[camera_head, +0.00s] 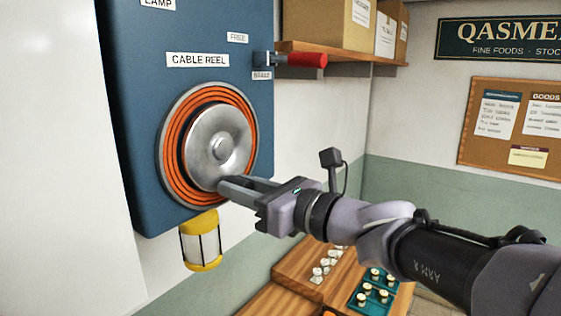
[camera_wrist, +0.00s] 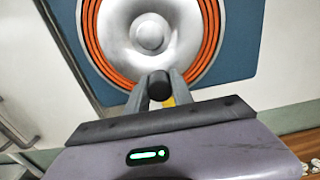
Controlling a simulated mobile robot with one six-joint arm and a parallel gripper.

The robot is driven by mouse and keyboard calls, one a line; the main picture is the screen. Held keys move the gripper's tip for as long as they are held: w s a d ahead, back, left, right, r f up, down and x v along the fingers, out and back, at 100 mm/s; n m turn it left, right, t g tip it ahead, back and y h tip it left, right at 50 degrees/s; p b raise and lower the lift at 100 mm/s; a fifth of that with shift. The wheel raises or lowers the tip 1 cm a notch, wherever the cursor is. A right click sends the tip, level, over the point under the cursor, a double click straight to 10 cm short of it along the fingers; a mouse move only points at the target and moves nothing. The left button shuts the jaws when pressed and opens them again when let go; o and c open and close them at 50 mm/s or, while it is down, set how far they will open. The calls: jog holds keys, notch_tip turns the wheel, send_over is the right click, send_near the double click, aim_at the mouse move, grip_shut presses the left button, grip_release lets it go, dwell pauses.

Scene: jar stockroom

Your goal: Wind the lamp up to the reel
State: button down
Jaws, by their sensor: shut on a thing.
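The cable reel (camera_head: 165,160) has orange cable wound around a silver disc (camera_head: 220,148) on a blue wall panel. The lamp (camera_head: 201,242), yellow with pale panes, hangs upright just below the reel, its top close to the reel's lower edge. My gripper (camera_head: 224,186) is at the disc's lower right in the head view. In the wrist view its fingers are shut on a dark round knob (camera_wrist: 159,84) in front of the disc's lower edge (camera_wrist: 149,66). A bit of yellow, likely the lamp (camera_wrist: 170,101), shows behind the fingers. The fingers partly hide the knob.
A red-handled lever (camera_head: 303,59) sticks out sideways from the panel between the FREE and BRAKE labels. A shelf (camera_head: 340,51) with boxes is at the upper right. Below stand wooden surfaces and a teal tray (camera_head: 352,306) with small jars.

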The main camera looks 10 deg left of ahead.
jog(key=c, duration=1)
grip_release()
jog(key=shift+s+a, duration=0.1)
jog(key=shift+d, duration=0.2)
jog(key=b+v, duration=0.1)
jog(key=v, duration=0.7)
jog(key=shift+d, duration=0.35)
jog(key=shift+s, duration=0.15)
